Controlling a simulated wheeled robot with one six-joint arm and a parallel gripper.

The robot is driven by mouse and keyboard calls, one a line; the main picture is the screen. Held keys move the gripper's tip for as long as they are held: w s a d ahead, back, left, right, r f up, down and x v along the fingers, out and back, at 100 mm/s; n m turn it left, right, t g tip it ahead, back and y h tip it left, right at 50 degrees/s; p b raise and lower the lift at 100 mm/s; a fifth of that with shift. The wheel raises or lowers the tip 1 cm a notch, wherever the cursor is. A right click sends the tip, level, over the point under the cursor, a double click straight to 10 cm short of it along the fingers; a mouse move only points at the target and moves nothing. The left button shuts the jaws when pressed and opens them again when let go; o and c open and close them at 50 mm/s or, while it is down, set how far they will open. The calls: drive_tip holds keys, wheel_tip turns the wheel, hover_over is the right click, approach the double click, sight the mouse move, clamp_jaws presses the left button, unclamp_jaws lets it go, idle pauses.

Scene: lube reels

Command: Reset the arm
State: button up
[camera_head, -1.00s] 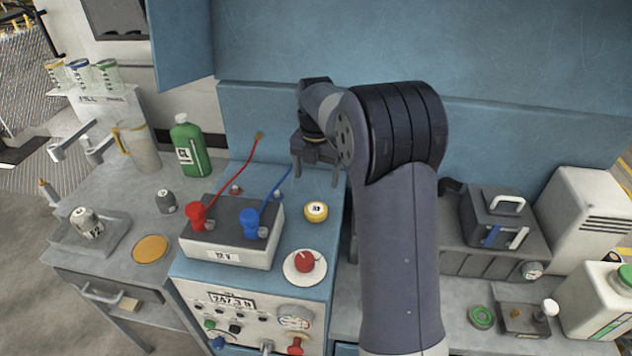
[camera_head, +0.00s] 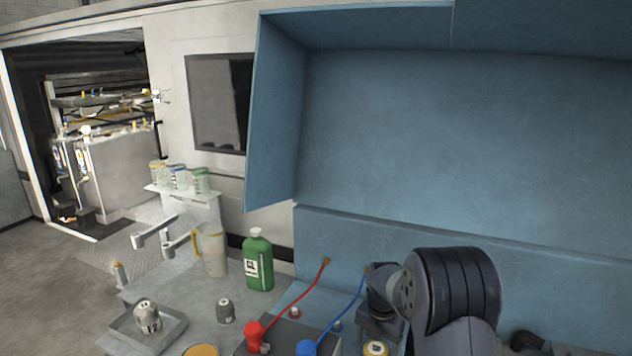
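My arm (camera_head: 455,290) rises at the lower right of the head view, bent at a thick black joint. My gripper (camera_head: 378,322) hangs at the end of it, left of that joint, close to the blue back panel. Its fingers point down and are mostly cut off or hidden, so their opening does not show. I see nothing held in the visible part. A yellow-topped cap (camera_head: 376,348) lies just below it at the picture's bottom edge.
A battery with a red clamp (camera_head: 254,334) and a blue clamp (camera_head: 306,348) stands left of my gripper. A green bottle (camera_head: 258,264), a clear jug (camera_head: 211,252) and a tray (camera_head: 172,328) stand further left.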

drive_tip(key=shift+f, duration=0.8)
drive_tip(key=shift+r+b, duration=0.35)
drive_tip(key=shift+r, duration=1.7)
drive_tip(key=shift+f, duration=0.1)
